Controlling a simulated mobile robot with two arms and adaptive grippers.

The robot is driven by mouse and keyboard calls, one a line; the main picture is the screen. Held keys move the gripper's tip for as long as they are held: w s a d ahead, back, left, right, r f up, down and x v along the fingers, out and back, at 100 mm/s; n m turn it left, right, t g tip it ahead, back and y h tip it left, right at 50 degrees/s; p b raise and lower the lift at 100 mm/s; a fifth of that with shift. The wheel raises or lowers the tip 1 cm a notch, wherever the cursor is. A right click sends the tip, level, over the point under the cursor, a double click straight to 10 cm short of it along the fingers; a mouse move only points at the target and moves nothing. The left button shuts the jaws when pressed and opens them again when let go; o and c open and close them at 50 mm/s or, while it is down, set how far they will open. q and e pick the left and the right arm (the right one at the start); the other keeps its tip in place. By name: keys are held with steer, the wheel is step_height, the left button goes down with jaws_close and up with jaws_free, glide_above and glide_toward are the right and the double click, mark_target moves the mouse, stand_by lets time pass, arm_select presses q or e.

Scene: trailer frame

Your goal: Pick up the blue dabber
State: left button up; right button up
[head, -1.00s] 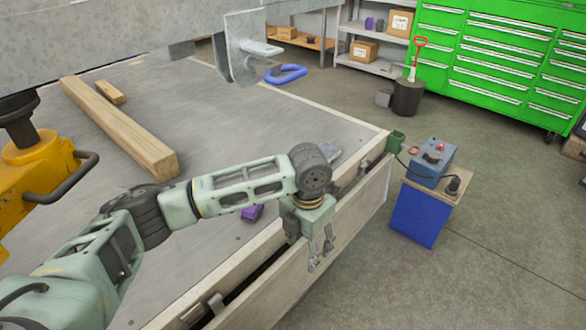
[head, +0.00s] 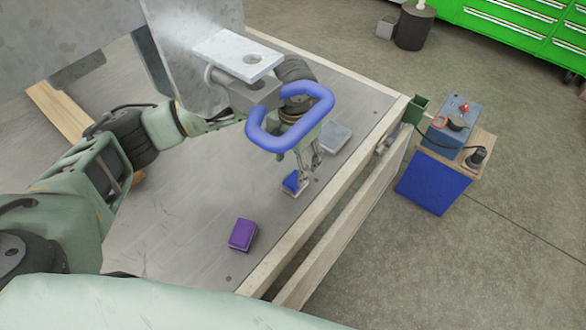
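The blue dabber (head: 293,183) lies on the grey metal deck (head: 190,225), near its right edge. My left gripper (head: 305,173) points down at the dabber's upper right side. Its fingertips overlap or touch the dabber in the head view; I cannot tell if they are closed on it. The blue loop handle in front hides the gripper's upper part. My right gripper is not in view.
A purple dabber (head: 243,235) and a grey-white block (head: 336,138) lie on the deck. A wooden rail (head: 300,237) edges it. A blue box-shaped device (head: 452,135) stands right.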

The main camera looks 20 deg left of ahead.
mark_target(295, 178)
arm_select(q)
steer(key=f, duration=0.2)
steer(key=s+f, duration=0.1)
steer(key=shift+d, duration=0.25)
steer(key=f, duration=0.3)
steer(key=shift+w+f, duration=0.2)
steer(key=shift+f, duration=0.2)
steer(key=c, duration=1.2)
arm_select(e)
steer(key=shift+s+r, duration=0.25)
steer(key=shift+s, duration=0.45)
